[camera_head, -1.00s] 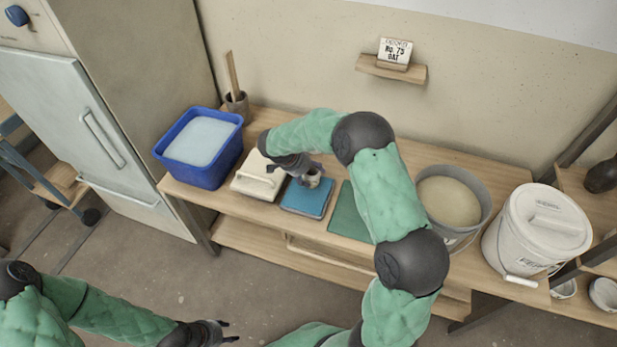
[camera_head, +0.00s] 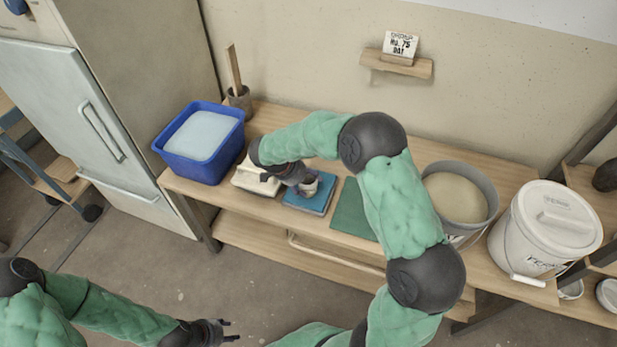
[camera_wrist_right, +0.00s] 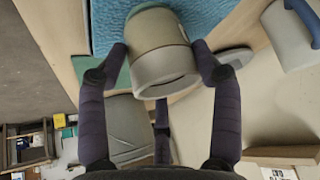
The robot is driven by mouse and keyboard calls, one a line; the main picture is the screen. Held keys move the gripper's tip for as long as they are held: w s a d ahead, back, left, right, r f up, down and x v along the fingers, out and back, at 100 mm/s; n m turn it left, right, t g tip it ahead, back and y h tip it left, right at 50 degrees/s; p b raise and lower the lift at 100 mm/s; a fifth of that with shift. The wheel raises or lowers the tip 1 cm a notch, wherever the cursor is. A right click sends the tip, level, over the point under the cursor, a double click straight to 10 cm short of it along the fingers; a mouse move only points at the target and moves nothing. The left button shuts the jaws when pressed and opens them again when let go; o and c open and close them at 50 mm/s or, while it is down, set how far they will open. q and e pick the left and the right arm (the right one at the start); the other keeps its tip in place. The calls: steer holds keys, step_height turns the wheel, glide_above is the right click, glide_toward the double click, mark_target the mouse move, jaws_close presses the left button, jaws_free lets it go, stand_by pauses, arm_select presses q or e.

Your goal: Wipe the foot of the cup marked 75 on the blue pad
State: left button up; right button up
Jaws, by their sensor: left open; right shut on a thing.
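My right gripper (camera_head: 307,186) is shut on a small pale grey-beige cup (camera_wrist_right: 160,48), with a finger on each side of it in the right wrist view. The cup (camera_head: 310,183) is over the blue pad (camera_head: 318,205) on the bench and looks to be at its surface; contact under the foot is hidden. The blue pad also shows behind the cup in the right wrist view (camera_wrist_right: 200,14). No mark is readable on the cup. My left gripper (camera_head: 222,332) is open and empty, low in front of the bench.
A blue tub (camera_head: 201,145) and a cream lidded box (camera_head: 250,180) are left of the pad. A green mat (camera_head: 350,212), a grey bucket (camera_head: 480,190) and a white lidded bucket (camera_head: 540,235) are to the right. A card (camera_head: 400,44) reading No. 75 stands on a wall shelf.

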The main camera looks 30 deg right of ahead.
steer(key=shift+s+a+f, duration=0.1)
steer(key=shift+s+a, duration=0.4)
steer(key=shift+w+d, duration=1.2)
steer(key=shift+d, duration=0.15)
steer(key=shift+w+d, duration=1.15)
steer(key=shift+d, duration=0.2)
steer(key=shift+s+a, duration=1.2)
steer(key=shift+a, duration=0.15)
steer(key=shift+s+a, duration=1.15)
steer(key=shift+a, duration=0.2)
step_height(320, 180, up, 7)
steer(key=p, duration=0.2)
